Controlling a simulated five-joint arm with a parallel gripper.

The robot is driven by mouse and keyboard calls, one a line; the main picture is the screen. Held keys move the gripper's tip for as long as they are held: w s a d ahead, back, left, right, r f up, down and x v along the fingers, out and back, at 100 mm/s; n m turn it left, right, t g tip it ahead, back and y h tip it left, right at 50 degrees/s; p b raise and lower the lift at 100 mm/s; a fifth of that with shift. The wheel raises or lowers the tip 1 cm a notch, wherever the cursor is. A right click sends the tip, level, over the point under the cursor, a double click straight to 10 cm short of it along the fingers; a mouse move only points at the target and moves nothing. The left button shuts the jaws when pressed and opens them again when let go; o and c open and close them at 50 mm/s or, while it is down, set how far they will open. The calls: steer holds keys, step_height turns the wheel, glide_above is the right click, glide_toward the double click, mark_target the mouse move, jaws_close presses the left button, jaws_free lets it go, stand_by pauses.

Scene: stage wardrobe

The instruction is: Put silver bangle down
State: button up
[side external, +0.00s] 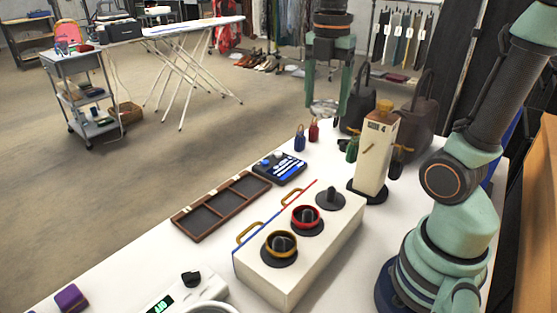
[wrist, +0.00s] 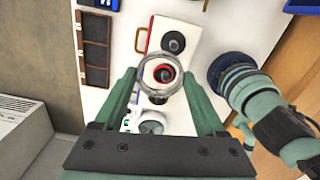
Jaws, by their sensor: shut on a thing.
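My gripper (side external: 326,104) hangs in the air above the far part of the white table, its fingers pointing down. It is shut on the silver bangle (wrist: 143,76), a pale metallic ring between the fingertips in the wrist view. A white box (side external: 258,254) carries three dark pegs in a row. The near peg bears a gold bangle (side external: 268,247) and the middle peg a red bangle (side external: 295,222). The far peg (side external: 330,198) is bare; it also shows in the wrist view (wrist: 173,42). Through the silver bangle the wrist view shows the red one below.
A brown compartment tray (side external: 183,222) and a dark device (side external: 279,168) lie left of the box. A tall cream stand marked 4 (side external: 371,165) rises beyond it, near dark bags (side external: 418,115). Small blue (side external: 300,139) and red (side external: 314,130) padlocks stand nearby. A scale sits at the near edge.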

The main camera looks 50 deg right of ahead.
steer(key=w+f+n, duration=0.2)
steer(key=w+n, duration=0.2)
steer(key=w, duration=0.8)
steer(key=n, duration=0.3)
glide_above(249, 188)
step_height(249, 188, down, 6)
step_height(249, 188, down, 20)
steer(key=shift+f, duration=0.1)
steer(key=o, duration=0.9)
steer(key=shift+f, duration=0.1)
steer(key=shift+o, duration=0.8)
